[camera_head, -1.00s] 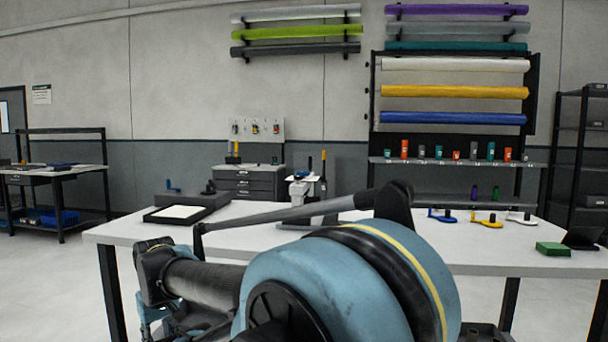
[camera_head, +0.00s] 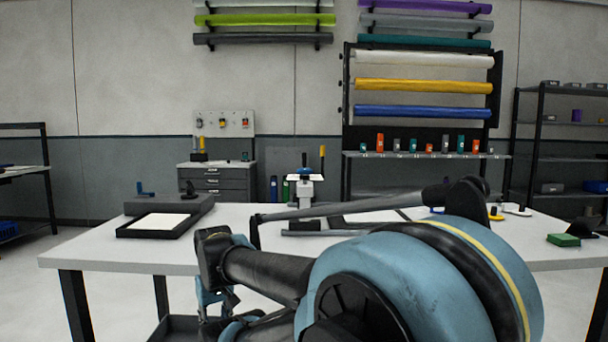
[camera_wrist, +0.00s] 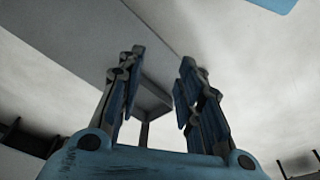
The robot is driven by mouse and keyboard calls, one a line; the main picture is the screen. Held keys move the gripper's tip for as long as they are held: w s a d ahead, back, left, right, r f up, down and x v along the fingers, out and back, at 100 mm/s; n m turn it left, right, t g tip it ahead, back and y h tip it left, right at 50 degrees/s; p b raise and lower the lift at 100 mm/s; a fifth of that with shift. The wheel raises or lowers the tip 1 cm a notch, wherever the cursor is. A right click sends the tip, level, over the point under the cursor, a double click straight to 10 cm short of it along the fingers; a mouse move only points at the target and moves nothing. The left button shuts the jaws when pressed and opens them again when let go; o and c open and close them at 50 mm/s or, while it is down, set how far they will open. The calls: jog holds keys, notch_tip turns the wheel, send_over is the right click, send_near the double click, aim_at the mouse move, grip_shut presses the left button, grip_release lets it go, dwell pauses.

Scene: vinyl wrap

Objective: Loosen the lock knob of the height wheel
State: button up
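No height wheel or lock knob can be made out clearly. A small white device (camera_head: 305,190) with a dark upright part stands at the table's back edge, too small to read in detail. In the head view my gripper hangs low in front of the table, partly hidden by my arm.
The white table (camera_head: 90,252) spans the view, its middle partly hidden by my arm. A black tray with a white sheet (camera_head: 160,222) lies at its left. A green block (camera_head: 563,240) lies at its right. A grey drawer cabinet (camera_head: 222,180) and film rolls (camera_head: 424,86) are behind.

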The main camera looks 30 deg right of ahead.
jog(key=shift+o, duration=2.2)
jog(key=r, duration=0.2)
jog(key=shift+d+r+m, duration=0.2)
jog(key=shift+r+m, duration=0.1)
jog(key=shift+r, duration=0.1)
jog(key=w+d+r+m, duration=0.3)
jog(key=w+r, duration=0.2)
jog(key=r, duration=0.3)
jog(key=w+d+r+m, duration=0.3)
jog(key=w+r, duration=0.2)
jog(key=r, duration=0.3)
notch_tip(320, 180, up, 32)
jog(key=m+g, duration=0.2)
jog(key=m, duration=1.6)
send_over(305, 177)
jog(key=w+d, duration=0.1)
jog(key=w, duration=0.1)
notch_tip(305, 177, down, 17)
jog(key=shift+r, duration=0.1)
jog(key=c, duration=1)
